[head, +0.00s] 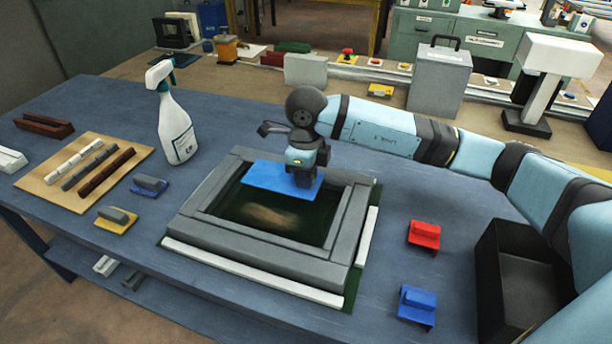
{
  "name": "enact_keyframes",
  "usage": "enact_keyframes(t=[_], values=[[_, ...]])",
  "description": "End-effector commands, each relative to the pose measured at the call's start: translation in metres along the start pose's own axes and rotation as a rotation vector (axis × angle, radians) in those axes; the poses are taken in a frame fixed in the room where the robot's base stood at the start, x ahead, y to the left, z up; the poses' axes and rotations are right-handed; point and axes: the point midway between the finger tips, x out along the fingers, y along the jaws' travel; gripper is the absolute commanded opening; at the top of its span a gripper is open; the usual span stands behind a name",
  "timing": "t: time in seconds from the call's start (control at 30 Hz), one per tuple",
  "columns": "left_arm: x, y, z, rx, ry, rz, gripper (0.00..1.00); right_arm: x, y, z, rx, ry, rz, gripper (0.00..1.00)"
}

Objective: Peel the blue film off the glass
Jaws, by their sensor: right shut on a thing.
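A grey rectangular frame (208,233) lies on the blue table, with dark glass (262,214) inside it. A tan smudge shows on the glass. The blue film (263,176) is a flat sheet at the frame's far side, overlapping the far inner edge. My right gripper (302,180) points down at the right part of the film and is shut on it. The fingertips are partly hidden, and I cannot tell how much of the film still touches the glass. My left gripper is not in view.
A white spray bottle (176,125) stands left of the frame. A wooden board (61,173) with strips lies farther left. Red (424,234) and blue (416,305) blocks sit at the right, near a black bin (488,290). A grey case (439,78) stands behind my right arm.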

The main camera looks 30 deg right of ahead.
Motion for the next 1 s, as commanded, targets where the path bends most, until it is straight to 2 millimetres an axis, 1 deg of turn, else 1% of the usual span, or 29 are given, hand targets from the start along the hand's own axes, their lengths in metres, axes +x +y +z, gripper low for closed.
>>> enact_keyframes(t=[1.0], values=[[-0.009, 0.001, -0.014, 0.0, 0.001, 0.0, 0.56, -0.031, 0.0, 0.0, 0.0, 0.0, 0.001, 0.0]])
